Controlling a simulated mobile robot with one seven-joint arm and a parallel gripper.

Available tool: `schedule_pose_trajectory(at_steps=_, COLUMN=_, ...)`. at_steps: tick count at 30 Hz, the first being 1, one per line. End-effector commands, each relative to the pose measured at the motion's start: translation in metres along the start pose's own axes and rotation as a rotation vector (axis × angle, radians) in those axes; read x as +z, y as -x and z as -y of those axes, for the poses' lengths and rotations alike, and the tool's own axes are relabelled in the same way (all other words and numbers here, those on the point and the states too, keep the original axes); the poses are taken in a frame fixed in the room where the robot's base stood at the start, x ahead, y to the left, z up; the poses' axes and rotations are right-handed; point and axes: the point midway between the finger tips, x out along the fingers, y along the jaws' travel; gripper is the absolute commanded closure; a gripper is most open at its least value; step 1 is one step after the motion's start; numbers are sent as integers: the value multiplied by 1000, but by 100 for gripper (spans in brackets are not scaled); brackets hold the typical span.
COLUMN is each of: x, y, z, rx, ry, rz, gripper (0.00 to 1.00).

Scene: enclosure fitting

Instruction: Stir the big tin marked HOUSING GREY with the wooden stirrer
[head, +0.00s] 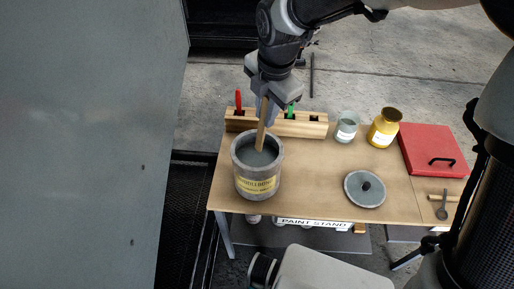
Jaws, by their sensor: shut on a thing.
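The big grey tin (257,184) stands open at the left of the table, with a yellow label whose text is too small to read surely. Grey paint (246,155) shows inside it. The wooden stirrer (261,132) runs down from my gripper (266,97) into the tin, slightly tilted, and its lower end is hidden in the paint. My gripper is shut on the stirrer's upper part, above the tin and in front of the wooden rack. The fingertips are partly hidden by the wrist.
A wooden rack (312,129) with red-handled (238,99) and green-handled tools stands behind the tin. The table's middle is clear.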

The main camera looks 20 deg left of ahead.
Motion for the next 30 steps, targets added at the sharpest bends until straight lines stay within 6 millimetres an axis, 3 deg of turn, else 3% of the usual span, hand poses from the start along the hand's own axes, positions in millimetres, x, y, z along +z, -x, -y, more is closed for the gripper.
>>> schedule_pose_trajectory(at_steps=14, x=0, y=2, z=-1, rx=1, ry=0, rz=0, gripper=100)
schedule_pose_trajectory(at_steps=30, x=3, y=50, z=-10, rx=1, ry=-1, rz=1, gripper=100)
